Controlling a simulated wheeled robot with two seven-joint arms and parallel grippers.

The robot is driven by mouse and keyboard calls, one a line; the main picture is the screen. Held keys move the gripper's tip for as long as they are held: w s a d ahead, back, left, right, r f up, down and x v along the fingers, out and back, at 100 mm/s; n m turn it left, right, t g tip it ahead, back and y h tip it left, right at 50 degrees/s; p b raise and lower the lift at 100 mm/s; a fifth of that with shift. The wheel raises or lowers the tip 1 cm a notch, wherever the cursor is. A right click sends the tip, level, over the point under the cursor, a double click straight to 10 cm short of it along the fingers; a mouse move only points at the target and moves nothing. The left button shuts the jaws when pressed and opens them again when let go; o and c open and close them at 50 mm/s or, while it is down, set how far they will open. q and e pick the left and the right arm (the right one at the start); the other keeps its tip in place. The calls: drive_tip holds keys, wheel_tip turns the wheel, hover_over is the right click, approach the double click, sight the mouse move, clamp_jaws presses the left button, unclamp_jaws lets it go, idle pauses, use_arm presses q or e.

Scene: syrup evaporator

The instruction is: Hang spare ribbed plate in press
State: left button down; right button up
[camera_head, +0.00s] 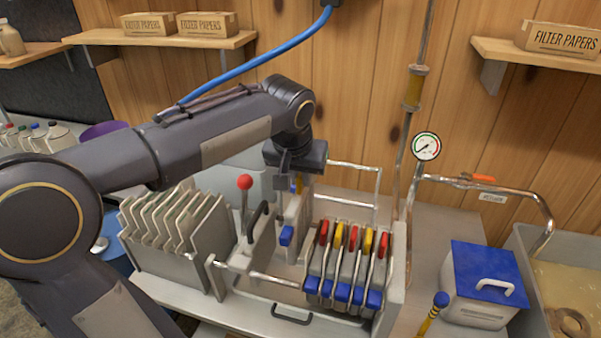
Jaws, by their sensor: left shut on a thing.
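My left gripper (293,177) points down over the press and is shut on a ribbed plate (293,215). My right gripper is not in view.
A rack of grey-green plates (172,228) stands left of the press. A red-knobbed lever (245,183) rises beside the gap. A blue-lidded box (484,275), pressure gauge (426,147) and metal pipe (500,188) are on the right. A blue hose (262,58) passes above my arm.

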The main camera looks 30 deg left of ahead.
sight(299, 195)
use_arm(q)
drive_tip(key=shift+f+b, duration=2.4)
drive_tip(key=shift+f, duration=1.05)
drive_tip(key=shift+f+b, duration=2.9)
drive_tip(key=shift+f, duration=0.65)
drive_tip(key=c, duration=1)
unclamp_jaws()
drive_tip(key=shift+f, duration=0.1)
drive_tip(key=shift+c, duration=0.2)
drive_tip(key=shift+p+v, duration=2.85)
drive_tip(key=shift+v, duration=1.25)
